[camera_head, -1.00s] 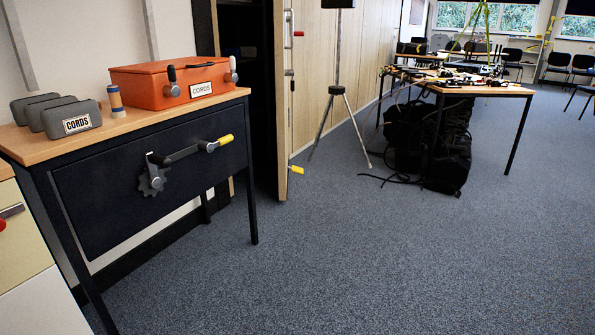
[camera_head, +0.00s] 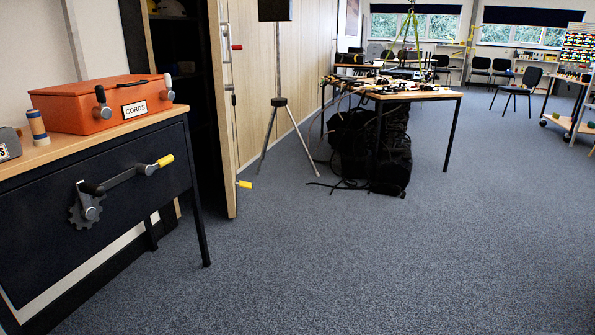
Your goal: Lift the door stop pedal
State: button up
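The door stop pedal (camera_head: 244,184) is a small yellow piece low on the edge of the open wooden cabinet door (camera_head: 225,110). It sticks out to the right of the door's bottom end, a little above the carpet. Too small here to tell its exact tilt. A red handle and a dark lever sit higher on the same door edge. My gripper is not in view.
A table with a crank (camera_head: 121,183) and an orange cords box (camera_head: 95,105) stands at the left. A tripod stand (camera_head: 278,110) is behind the door. A cluttered table (camera_head: 415,94) with black bags (camera_head: 370,145) under it stands beyond. The carpet (camera_head: 380,260) in front is clear.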

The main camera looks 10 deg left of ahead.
aim_at(242, 183)
jog(key=i+j+u, duration=0.3)
jog(key=i, duration=0.25)
jog(key=i+j+u, duration=0.3)
jog(key=i, duration=0.3)
jog(key=i+l+u, duration=0.1)
jog(key=i+u, duration=0.2)
jog(key=i, duration=0.3)
jog(key=i+j+z, duration=0.1)
jog(key=i+z, duration=0.15)
jog(key=i, duration=0.4)
jog(key=i+j+z, duration=0.25)
jog(key=i, duration=0.4)
jog(key=i+j+z, duration=0.25)
jog(key=i, duration=0.4)
jog(key=i+j+z, duration=0.25)
jog(key=i+j, duration=0.35)
